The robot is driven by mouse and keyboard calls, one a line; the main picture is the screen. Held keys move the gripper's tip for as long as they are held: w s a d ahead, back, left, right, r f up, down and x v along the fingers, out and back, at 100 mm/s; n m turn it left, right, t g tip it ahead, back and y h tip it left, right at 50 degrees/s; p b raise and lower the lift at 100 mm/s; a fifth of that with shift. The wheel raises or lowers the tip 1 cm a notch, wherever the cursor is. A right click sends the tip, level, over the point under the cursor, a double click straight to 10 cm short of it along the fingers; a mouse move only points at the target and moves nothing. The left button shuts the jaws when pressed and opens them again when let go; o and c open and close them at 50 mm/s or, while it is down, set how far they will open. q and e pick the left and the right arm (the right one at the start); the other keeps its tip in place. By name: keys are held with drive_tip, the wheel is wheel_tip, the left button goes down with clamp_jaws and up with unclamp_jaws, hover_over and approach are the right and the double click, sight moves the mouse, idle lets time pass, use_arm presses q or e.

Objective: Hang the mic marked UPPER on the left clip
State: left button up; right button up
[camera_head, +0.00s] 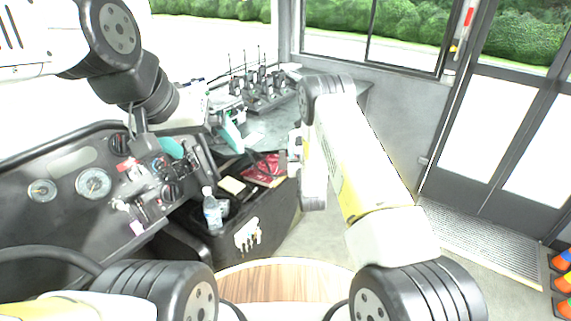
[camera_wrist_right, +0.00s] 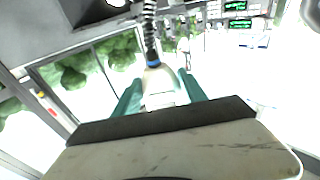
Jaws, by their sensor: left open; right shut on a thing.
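In the right wrist view, the teal fingers of my right gripper (camera_wrist_right: 160,92) are shut on a pale handheld mic (camera_wrist_right: 157,82) with a blue band. A dark coiled cord (camera_wrist_right: 150,30) runs up from it. No marking on the mic is readable. In the head view, the end of my right arm is near the middle; its fingers and the mic are hidden or cannot be made out. My left gripper (camera_head: 202,139) is open over the dashboard's right part, with its teal fingers apart. I cannot make out the left clip or other mics clearly.
Handheld radios with antennas (camera_head: 262,88) stand on the back counter. Green displays (camera_wrist_right: 237,6) show in the right wrist view. A water bottle (camera_head: 213,212), a red item (camera_head: 264,168) and a pale pad (camera_head: 232,185) lie below the counter. The dashboard (camera_head: 70,160) is at left.

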approach(283, 168)
wheel_tip(283, 168, up, 6)
drive_tip(key=shift+w+a+f, duration=0.1)
drive_tip(key=shift+w+f, duration=0.3)
drive_tip(key=shift+w, duration=0.7)
drive_tip(key=shift+w+a+f, duration=0.15)
drive_tip(key=shift+w+f, duration=0.25)
drive_tip(key=shift+w, duration=0.7)
drive_tip(key=shift+w+a+f, duration=0.1)
drive_tip(key=shift+w+f, duration=0.3)
drive_tip(key=shift+w, duration=0.7)
drive_tip(key=shift+f, duration=0.3)
drive_tip(key=shift+f, duration=0.4)
drive_tip(key=shift+f, duration=0.1)
drive_tip(key=shift+f, duration=0.4)
drive_tip(key=shift+f, duration=0.35)
